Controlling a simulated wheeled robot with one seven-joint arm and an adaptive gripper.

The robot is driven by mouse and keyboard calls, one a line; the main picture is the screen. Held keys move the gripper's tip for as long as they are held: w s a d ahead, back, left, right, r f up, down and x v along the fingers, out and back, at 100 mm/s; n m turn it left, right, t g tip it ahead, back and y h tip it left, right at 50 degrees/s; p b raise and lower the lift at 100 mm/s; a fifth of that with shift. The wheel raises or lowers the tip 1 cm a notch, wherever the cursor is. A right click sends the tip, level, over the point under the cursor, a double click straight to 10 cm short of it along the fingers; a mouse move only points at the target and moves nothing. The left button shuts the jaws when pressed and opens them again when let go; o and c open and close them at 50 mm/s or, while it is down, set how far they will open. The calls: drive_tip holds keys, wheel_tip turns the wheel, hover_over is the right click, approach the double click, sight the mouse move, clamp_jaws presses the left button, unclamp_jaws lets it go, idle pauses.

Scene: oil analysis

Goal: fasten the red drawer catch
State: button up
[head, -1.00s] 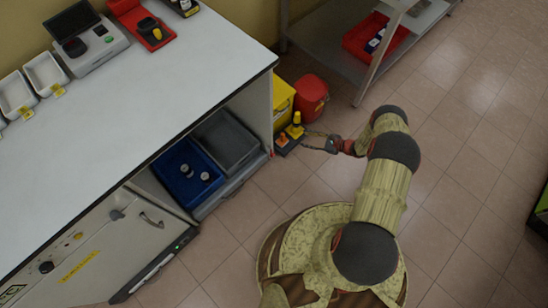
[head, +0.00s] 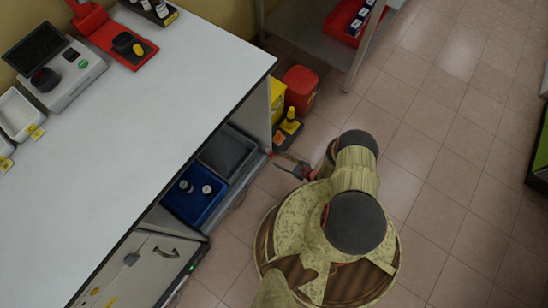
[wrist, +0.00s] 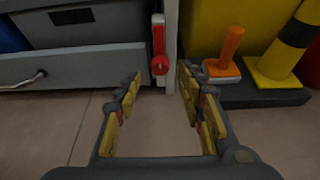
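The red drawer catch (wrist: 159,40) is an upright red bar with a round knob at its lower end, on the pale cabinet post right of the drawer. In the head view only a small red spot (head: 270,153) shows there. The grey drawer (wrist: 75,68) has a metal handle at left and carries a grey bin (wrist: 95,22); whether it is fully in, I cannot tell. My gripper (wrist: 160,82) is open and empty, its fingers either side of the catch in the picture, but short of it. In the head view my gripper (head: 284,161) is by the cabinet corner.
Right of the post are an orange-handled item (wrist: 225,50), a yellow-and-black post (wrist: 283,50) on a dark base, and a yellow box (head: 278,98). A red bin (head: 300,88) stands behind. A blue bin (head: 190,205) sits beside the grey one.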

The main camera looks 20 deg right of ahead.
sight(272, 154)
drive_tip(key=b+x, duration=0.1)
drive_tip(key=x, duration=0.3)
drive_tip(key=shift+w+a, duration=0.15)
drive_tip(key=shift+w, duration=0.05)
drive_tip(key=c, duration=0.3)
clamp_jaws()
